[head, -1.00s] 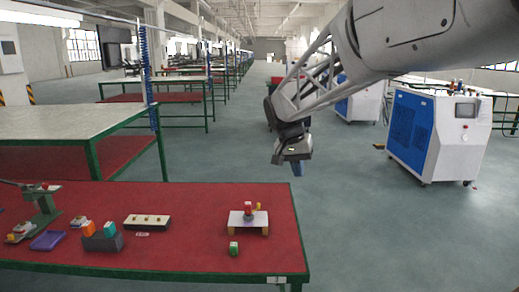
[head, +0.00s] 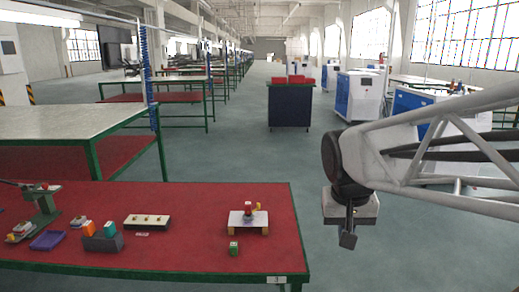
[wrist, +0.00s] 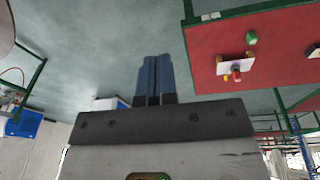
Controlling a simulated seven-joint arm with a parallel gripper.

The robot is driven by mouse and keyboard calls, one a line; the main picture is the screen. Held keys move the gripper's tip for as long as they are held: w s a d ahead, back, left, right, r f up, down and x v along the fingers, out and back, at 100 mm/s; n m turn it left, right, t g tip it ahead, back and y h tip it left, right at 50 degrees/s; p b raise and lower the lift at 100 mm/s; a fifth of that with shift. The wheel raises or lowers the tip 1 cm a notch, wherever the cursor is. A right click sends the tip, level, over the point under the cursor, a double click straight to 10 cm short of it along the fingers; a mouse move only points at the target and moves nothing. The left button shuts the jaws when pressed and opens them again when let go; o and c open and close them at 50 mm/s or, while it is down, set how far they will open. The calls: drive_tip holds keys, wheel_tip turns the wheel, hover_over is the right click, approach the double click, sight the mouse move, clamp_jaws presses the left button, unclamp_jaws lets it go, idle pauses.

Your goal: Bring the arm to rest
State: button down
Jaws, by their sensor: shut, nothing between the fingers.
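My gripper (head: 348,238) hangs at the right in the head view, past the right edge of the red table and above the open floor. It points down and holds nothing. In the wrist view its two blue-grey fingers (wrist: 154,78) are together, with floor behind them. The red-topped table (head: 190,205) is to its left in the head view and at the upper right in the wrist view (wrist: 207,62). My gripper is apart from it and touches nothing I can see.
A small white stand (head: 240,219) with red and yellow pieces and a green block (head: 233,248) sit near the table's right end. An orange block (head: 89,228), a purple tray (head: 48,241) and a pale block (head: 148,221) lie further left. A dark cart (head: 290,106) stands behind. Floor around my gripper is clear.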

drive_tip(key=s+f, duration=0.3)
drive_tip(key=s, duration=0.3)
drive_tip(key=s+d+f+n, duration=0.1)
drive_tip(key=s+f, duration=0.2)
drive_tip(key=s, duration=0.4)
drive_tip(key=shift+t+y, duration=0.4)
drive_tip(key=shift+s+d, duration=0.1)
